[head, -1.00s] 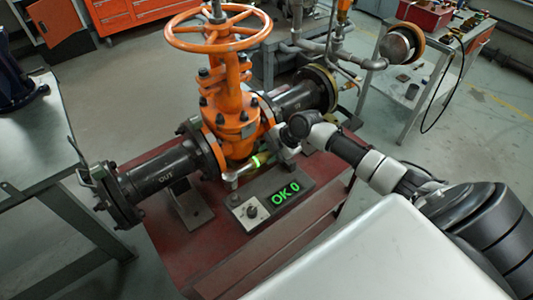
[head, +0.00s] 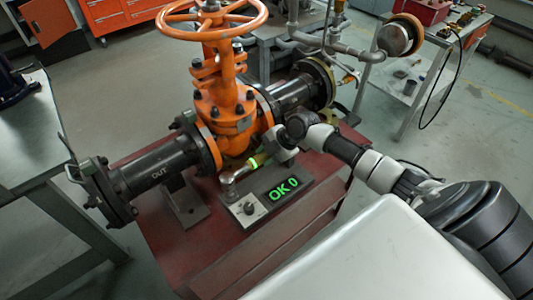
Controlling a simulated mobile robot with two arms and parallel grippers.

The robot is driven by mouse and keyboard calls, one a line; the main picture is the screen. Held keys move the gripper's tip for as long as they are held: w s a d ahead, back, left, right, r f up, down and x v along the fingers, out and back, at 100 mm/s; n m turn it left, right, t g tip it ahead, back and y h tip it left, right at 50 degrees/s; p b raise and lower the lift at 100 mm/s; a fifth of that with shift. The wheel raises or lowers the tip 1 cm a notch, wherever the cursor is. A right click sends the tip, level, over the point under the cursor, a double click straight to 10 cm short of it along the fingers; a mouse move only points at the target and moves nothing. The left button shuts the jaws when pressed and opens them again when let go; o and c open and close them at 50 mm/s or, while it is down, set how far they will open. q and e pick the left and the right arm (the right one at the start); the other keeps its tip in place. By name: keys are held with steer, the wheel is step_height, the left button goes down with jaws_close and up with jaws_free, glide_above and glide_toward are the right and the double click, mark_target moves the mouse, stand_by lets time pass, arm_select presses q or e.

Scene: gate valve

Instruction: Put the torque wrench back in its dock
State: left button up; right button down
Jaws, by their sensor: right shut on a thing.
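The torque wrench (head: 240,173), with a silver head and a glowing green ring on its handle, is at the foot of the orange valve. My right gripper (head: 269,154) is shut on its handle, with the fingers partly hidden by my wrist. The grey dock box (head: 304,186), with a knob and a green "OK 0" display, sits on the red base just in front of and below the wrench. The wrench head is over the dock's left rear part; I cannot tell whether it touches. My left gripper is not in view.
The orange gate valve (head: 232,115) with its handwheel (head: 211,32) and black flanged pipe (head: 155,172) stands close behind the wrench. A grey table (head: 30,130) is at left. A trolley (head: 440,75) with tools is at upper right. The red base (head: 190,240) is bare in front.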

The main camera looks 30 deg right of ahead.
steer(key=shift+w+f+b, duration=0.1)
steer(key=shift+f+b, duration=1.5)
steer(key=shift+f, duration=0.3)
steer(key=c, duration=0.7)
jaws_free()
steer(key=shift+s+f, duration=0.2)
steer(key=v, duration=1.1)
steer(key=shift+w, duration=0.1)
